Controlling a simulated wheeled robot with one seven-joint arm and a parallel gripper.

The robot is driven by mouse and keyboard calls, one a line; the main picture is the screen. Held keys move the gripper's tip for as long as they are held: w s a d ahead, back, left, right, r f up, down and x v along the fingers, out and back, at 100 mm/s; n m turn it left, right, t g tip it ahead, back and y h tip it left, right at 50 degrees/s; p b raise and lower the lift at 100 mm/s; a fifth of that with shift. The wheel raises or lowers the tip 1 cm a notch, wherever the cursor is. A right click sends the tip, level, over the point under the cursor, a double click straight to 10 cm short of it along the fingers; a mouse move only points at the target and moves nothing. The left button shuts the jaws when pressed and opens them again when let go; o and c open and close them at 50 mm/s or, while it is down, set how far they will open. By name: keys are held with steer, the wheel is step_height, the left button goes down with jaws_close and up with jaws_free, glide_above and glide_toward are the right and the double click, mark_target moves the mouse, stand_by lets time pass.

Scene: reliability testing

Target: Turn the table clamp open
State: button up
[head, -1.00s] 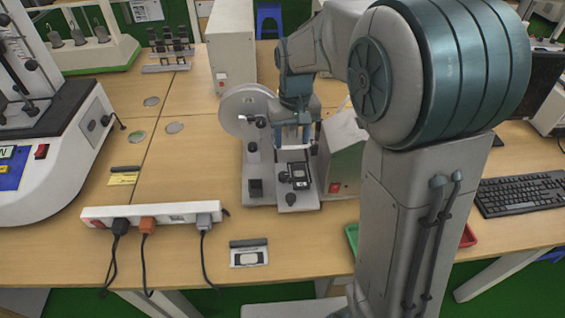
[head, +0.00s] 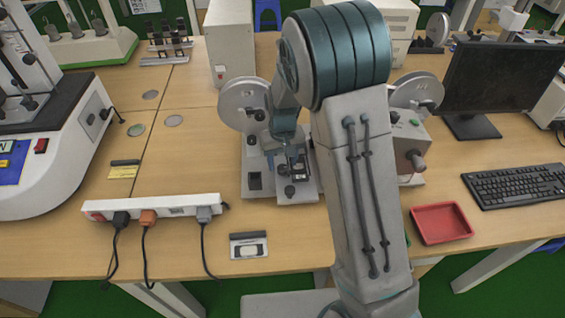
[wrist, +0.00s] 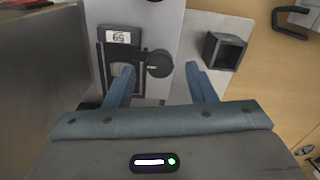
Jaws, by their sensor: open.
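The table clamp is the small black fixture (wrist: 117,57) with a numbered label on the light grey base of a machine. In the wrist view, its round black knob (wrist: 159,64) lies between and just beyond my fingertips. The fixture also shows in the head view (head: 297,166), partly covered by my gripper. My gripper (wrist: 160,72) has two blue fingers spread apart with nothing held. In the head view my gripper (head: 284,152) hangs low over the machine base. I cannot tell whether a finger touches the knob.
The machine's round grey disc (head: 244,103) stands just left of my arm. A black square holder (wrist: 224,50) sits beside the clamp. A power strip (head: 152,210) lies at left front, and a red tray (head: 441,223) lies at right. Table between them is partly clear.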

steer(key=shift+f, duration=0.8)
steer(key=c, duration=1)
steer(key=shift+o, duration=0.2)
